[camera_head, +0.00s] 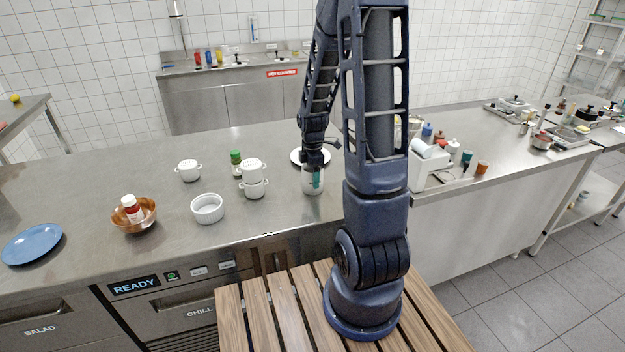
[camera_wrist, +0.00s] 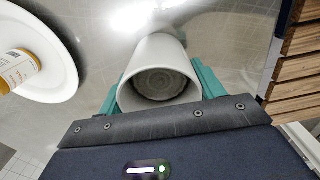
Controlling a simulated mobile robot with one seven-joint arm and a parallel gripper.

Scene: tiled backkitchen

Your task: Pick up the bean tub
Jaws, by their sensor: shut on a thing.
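The bean tub (camera_head: 307,184), a white cylindrical tub, is at my gripper (camera_head: 316,178) on the steel counter's near side. In the wrist view the tub (camera_wrist: 158,50) stands between the teal fingers of my gripper (camera_wrist: 160,88), one on each side of it. My gripper is shut on it. Its round end faces the wrist camera and shows a grey, ringed, recessed inside. I cannot tell whether its base touches the counter.
A white plate (camera_wrist: 62,45) with an orange labelled bottle (camera_wrist: 18,70) lies close left in the wrist view. Stacked white pots (camera_head: 254,178), a green-lidded jar (camera_head: 236,157), a white ramekin (camera_head: 207,208) and a copper bowl (camera_head: 135,222) stand to the left on the counter (camera_head: 90,190).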

